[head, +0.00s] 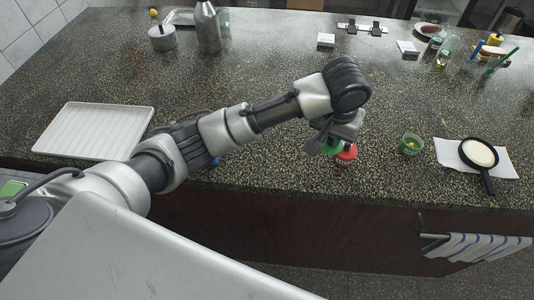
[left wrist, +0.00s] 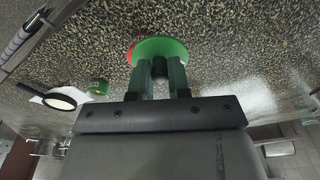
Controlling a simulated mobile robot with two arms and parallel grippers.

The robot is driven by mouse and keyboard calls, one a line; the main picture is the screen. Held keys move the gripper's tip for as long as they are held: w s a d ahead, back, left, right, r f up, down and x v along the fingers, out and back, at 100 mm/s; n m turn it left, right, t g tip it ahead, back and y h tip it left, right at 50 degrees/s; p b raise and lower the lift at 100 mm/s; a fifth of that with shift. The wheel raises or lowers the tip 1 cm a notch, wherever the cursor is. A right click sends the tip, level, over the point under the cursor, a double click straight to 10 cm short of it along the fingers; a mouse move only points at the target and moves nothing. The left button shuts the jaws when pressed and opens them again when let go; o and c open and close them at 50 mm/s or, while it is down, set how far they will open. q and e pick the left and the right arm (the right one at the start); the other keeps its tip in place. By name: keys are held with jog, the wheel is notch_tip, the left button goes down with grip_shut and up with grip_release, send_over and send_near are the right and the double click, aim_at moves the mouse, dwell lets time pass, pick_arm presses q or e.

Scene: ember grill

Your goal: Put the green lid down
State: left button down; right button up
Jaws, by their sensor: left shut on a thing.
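The green lid (head: 333,149) is in my left gripper (head: 330,138), low over the dark speckled counter. In the left wrist view the lid (left wrist: 160,46) sits at the fingertips (left wrist: 162,66), and the two fingers are shut on it. Part of the lid is hidden by the gripper in the head view. A red round thing (head: 347,153) is right beside the lid; in the left wrist view a red edge (left wrist: 130,55) shows behind the lid. I cannot tell whether they touch. My right gripper is not in view.
A white tray (head: 62,145) lies at the left. A metal bottle (head: 207,28) stands at the back. The counter's middle is mostly clear.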

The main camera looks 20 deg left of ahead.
pick_arm(q)
jog(key=a+f+p, duration=0.1)
jog(key=a+f, duration=0.1)
jog(key=a, duration=0.2)
jog(key=p, duration=0.2)
send_over(284, 156)
jog(key=f, duration=0.4)
jog(key=shift+s+d, duration=0.25)
jog(key=shift+s, duration=0.15)
jog(key=shift+a+f, duration=0.2)
jog(key=shift+a, duration=0.05)
jog(key=shift+a+f, duration=0.1)
jog(key=shift+f, duration=0.1)
notch_tip(284, 156, down, 3)
jog(key=shift+f+p, duration=0.2)
jog(key=shift+p, duration=0.2)
jog(key=shift+f, duration=0.25)
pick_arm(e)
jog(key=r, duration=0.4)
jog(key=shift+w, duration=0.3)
pick_arm(q)
jog(key=shift+f, duration=0.15)
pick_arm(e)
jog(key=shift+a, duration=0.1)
